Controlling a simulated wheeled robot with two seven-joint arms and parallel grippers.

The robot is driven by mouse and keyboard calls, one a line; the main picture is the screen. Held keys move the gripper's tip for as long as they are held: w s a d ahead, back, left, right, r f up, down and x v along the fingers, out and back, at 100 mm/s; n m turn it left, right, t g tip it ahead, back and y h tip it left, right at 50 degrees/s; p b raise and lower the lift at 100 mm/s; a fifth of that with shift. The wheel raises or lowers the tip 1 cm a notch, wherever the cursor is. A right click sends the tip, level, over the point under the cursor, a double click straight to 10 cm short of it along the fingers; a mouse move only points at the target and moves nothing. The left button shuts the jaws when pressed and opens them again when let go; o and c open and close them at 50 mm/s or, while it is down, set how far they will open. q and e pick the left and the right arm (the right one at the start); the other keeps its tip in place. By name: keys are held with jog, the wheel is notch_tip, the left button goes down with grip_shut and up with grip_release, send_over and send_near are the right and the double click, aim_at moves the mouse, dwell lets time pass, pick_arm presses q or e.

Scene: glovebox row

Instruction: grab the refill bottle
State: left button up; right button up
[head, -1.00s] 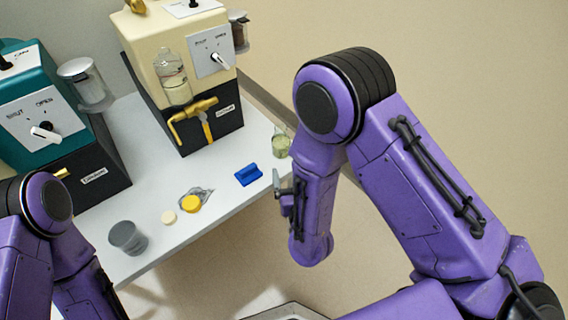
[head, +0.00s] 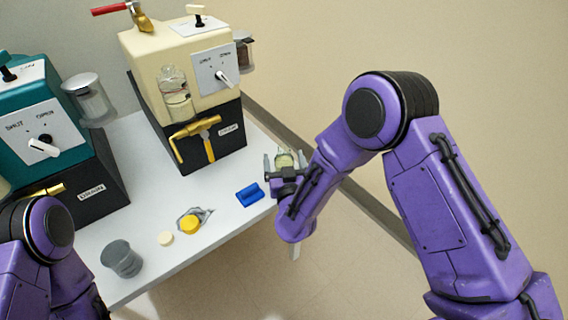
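A small clear bottle with pale green contents (head: 286,159), which I take as the refill bottle, stands at the right edge of the white table. My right gripper (head: 283,162) is at this bottle, with one finger on its left and one on its right. The fingers look spread, with a gap on the left; I cannot tell whether either touches the glass. The gripper's body hides the bottle's lower part. My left arm shows at the lower left, but its gripper is out of view.
A cream machine (head: 165,50) with a mounted clear bottle (head: 174,95) and brass tap (head: 195,132) stands behind. A teal machine (head: 70,100) is at left. A blue block (head: 250,195), yellow-capped item (head: 190,225), pale disc (head: 165,238) and grey cup (head: 121,260) sit on the table (head: 150,205).

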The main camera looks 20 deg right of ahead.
aim_at(285, 156)
jog(key=c, duration=1.1)
jog(key=shift+r, duration=0.15)
jog(key=shift+r, duration=0.55)
notch_tip(285, 156, up, 2)
jog(key=shift+p, duration=0.5)
jog(key=s+r+p, duration=0.3)
jog(key=s, duration=0.1)
jog(key=s+d+r+p, duration=0.1)
jog(key=s+r+p, duration=0.2)
jog(key=s, duration=0.2)
jog(key=s+d+r+p, duration=0.1)
jog(key=s+r+p, duration=0.2)
jog(key=s, duration=0.1)
jog(key=shift+s+d+r, duration=0.2)
jog(key=shift+s+r, duration=0.1)
jog(key=shift+s, duration=0.05)
